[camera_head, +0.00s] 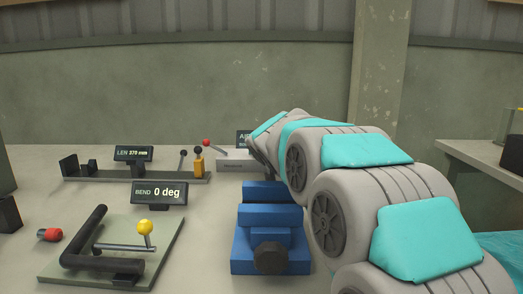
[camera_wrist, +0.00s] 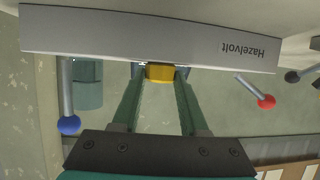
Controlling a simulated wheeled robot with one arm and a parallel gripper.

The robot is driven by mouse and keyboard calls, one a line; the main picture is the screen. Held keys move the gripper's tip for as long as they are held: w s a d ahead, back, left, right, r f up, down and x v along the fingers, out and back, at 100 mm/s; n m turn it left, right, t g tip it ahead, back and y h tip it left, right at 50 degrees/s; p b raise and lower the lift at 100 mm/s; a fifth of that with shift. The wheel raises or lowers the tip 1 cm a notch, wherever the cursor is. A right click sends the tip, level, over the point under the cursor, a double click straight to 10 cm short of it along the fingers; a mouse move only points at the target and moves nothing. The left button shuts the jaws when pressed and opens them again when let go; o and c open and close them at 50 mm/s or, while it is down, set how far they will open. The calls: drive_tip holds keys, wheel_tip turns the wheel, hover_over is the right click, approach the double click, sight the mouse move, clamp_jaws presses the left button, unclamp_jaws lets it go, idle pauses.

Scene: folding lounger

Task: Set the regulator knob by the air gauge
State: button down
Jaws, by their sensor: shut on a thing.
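The yellow regulator knob (camera_wrist: 160,72) sits on the front of a pale grey box (camera_wrist: 215,45) marked "Hazelvolt". My gripper (camera_wrist: 161,76) has its two green fingers on either side of the knob, shut on it. In the head view the box (camera_head: 236,165) stands at the back of the bench, and my arm hides its right part, the knob and my gripper. The air gauge's dark display (camera_head: 243,137) shows above the box, but my arm covers most of it and its reading cannot be made out.
A red-ball lever (camera_wrist: 266,101) and a blue-ball lever (camera_wrist: 69,124) flank my fingers. A blue vise (camera_head: 270,246) stands in front of the box. A bending jig (camera_head: 160,262) with a "0 deg" display (camera_head: 159,193) and a length stop (camera_head: 130,175) reading 370 mm lie left.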

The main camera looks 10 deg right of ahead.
drive_tip(key=shift+n+y, duration=0.5)
drive_tip(key=shift+y, duration=0.2)
drive_tip(key=shift+d+n+y, duration=0.1)
drive_tip(key=shift+n+y, duration=0.9)
drive_tip(key=shift+y, duration=0.1)
drive_tip(key=shift+w+d+n+g+y, duration=0.15)
drive_tip(key=shift+n+g+y, duration=0.25)
drive_tip(key=shift+n+y, duration=0.65)
drive_tip(key=shift+s+d+n+g+y, duration=0.15)
drive_tip(key=shift+n+g+y, duration=0.25)
drive_tip(key=shift+n+y, duration=0.65)
drive_tip(key=shift+w+d+n+g+y, duration=0.1)
drive_tip(key=shift+n+g+y, duration=0.25)
drive_tip(key=shift+y, duration=0.25)
drive_tip(key=shift+c, duration=2.2)
unclamp_jaws()
drive_tip(key=shift+b+v, duration=0.85)
drive_tip(key=shift+v, duration=3.05)
